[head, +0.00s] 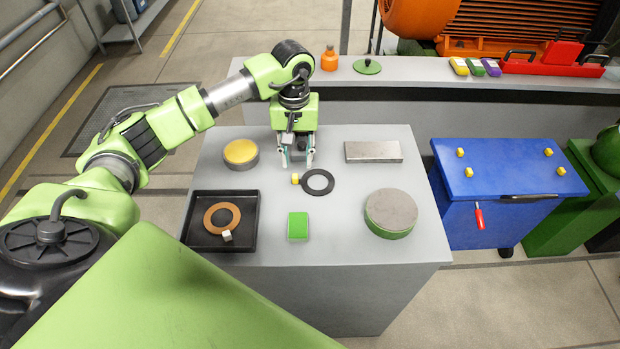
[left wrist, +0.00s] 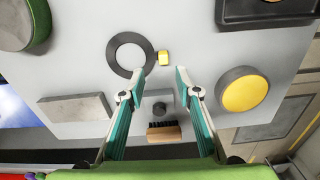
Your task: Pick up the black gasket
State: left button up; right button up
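The black gasket (head: 331,184) is a flat dark ring lying on the grey bench top, with a small yellow tab (head: 295,178) at its left edge. My left gripper (head: 297,161) points down just behind and left of the gasket, its fingers spread and empty. In the left wrist view the gasket (left wrist: 111,56) lies beyond the open left gripper (left wrist: 157,80), toward the upper left. The yellow tab (left wrist: 163,58) is just beyond the fingertips. The gasket is not between the fingers. My right gripper is not in view.
A black tray (head: 250,243) holds a brown ring (head: 209,219). A yellow-topped disc (head: 241,152), green block (head: 298,226), metal plate (head: 373,151) and large round disc (head: 391,210) surround the gasket. A blue case (head: 510,180) stands right.

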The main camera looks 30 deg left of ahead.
pick_arm(q)
jog(key=f, duration=0.1)
jog(key=f+p, duration=0.1)
jog(key=f, duration=0.1)
jog(key=f+p, duration=0.1)
jog(key=shift+s+a+f, duration=0.15)
jog(key=shift+a, duration=0.15)
jog(key=shift+f, duration=0.35)
grip_shut()
jog(key=shift+r, duration=0.15)
